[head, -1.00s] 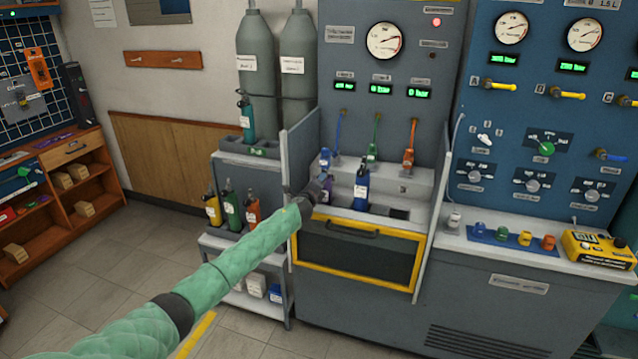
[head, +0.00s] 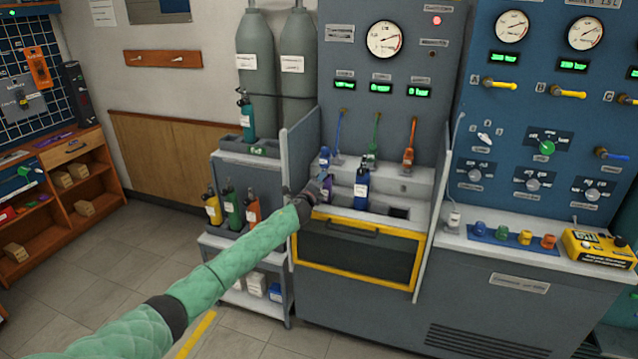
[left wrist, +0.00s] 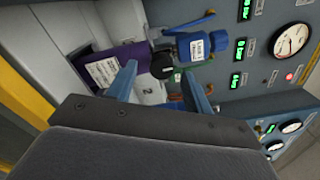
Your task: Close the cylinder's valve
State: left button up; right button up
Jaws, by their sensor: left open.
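A purple cylinder (left wrist: 108,68) with a white label and a black valve knob (left wrist: 163,65) shows in the left wrist view. A blue labelled hose connector (left wrist: 195,47) is beside the knob. In the head view the purple cylinder is mostly hidden behind my left gripper (head: 322,184), at the left of the bench well. In the left wrist view my left gripper (left wrist: 160,72) is open, its two fingers on either side of the black knob. I cannot tell whether they touch it. A blue cylinder (head: 361,188) stands upright just right of the gripper. My right gripper is not in view.
A grey side panel (head: 302,155) stands close to the left of my gripper. Blue (head: 339,130), green (head: 376,135) and orange (head: 412,135) hoses hang on the back panel. An empty dark slot (head: 399,212) lies right of the blue cylinder. A rack holds several small cylinders (head: 232,210).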

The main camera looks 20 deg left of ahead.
pick_arm(q)
jog(key=s, duration=0.6)
jog(key=shift+s+b, duration=0.25)
jog(key=shift+b, duration=0.15)
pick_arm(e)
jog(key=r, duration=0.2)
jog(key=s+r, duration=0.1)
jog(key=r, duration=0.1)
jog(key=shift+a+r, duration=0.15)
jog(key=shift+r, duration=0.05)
pick_arm(q)
jog(key=shift+a, duration=0.1)
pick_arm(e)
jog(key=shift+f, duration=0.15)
